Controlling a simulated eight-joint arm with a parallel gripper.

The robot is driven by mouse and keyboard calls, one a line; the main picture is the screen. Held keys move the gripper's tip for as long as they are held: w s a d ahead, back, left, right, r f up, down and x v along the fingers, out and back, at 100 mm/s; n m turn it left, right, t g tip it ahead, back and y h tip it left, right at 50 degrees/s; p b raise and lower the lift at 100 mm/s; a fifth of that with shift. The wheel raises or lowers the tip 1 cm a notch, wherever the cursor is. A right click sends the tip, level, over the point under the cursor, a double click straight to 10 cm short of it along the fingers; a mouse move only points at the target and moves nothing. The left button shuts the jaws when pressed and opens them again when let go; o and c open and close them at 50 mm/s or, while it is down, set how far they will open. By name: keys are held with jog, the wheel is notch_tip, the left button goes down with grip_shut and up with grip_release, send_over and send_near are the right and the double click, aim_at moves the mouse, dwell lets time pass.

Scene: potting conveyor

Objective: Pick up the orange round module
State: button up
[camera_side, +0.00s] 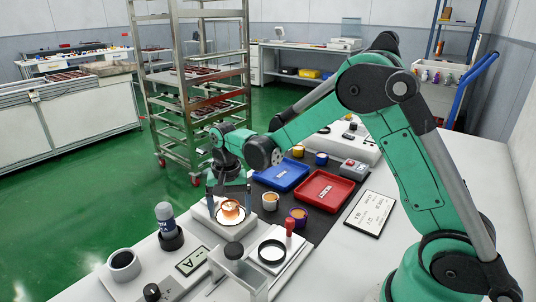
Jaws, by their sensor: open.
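The orange round module (231,212) sits on a white block (204,217) at the left end of the work area, and it looks lit or glowing. My gripper (229,204) points down over it, with one finger on the left and one on the right of the module. The fingers are apart and the gripper is open. I cannot tell whether either finger touches the module.
Blue (262,177) and red (347,196) trays lie behind.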

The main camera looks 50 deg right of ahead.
grip_shut()
dwell(0.3)
